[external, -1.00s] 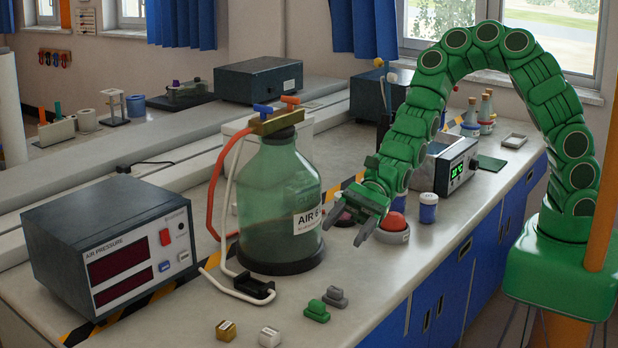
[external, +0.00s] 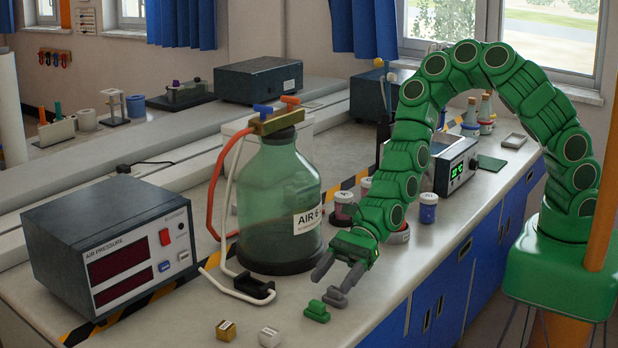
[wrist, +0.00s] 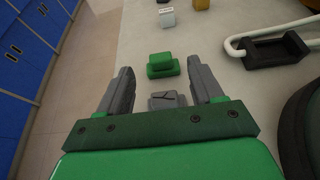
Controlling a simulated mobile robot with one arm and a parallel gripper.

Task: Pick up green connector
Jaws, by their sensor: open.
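The green connector (external: 317,311) lies on the bench top near its front edge. It also shows in the wrist view (wrist: 162,65), just beyond my fingertips and roughly centred between them. My gripper (external: 334,280) is open and empty, pointing down toward the bench, behind the green connector in the external view. A grey connector (external: 335,298) sits right beside the green one, close under my right finger; in the wrist view the grey connector (wrist: 163,101) lies between my two fingers. I cannot tell whether a finger touches it.
A yellow block (external: 226,330) and a white block (external: 269,337) lie in front. A large green glass bottle (external: 279,205) with a black clip (external: 257,291) by it stands left of my gripper. An air pressure box (external: 115,250) is at the left. The bench's front edge is close.

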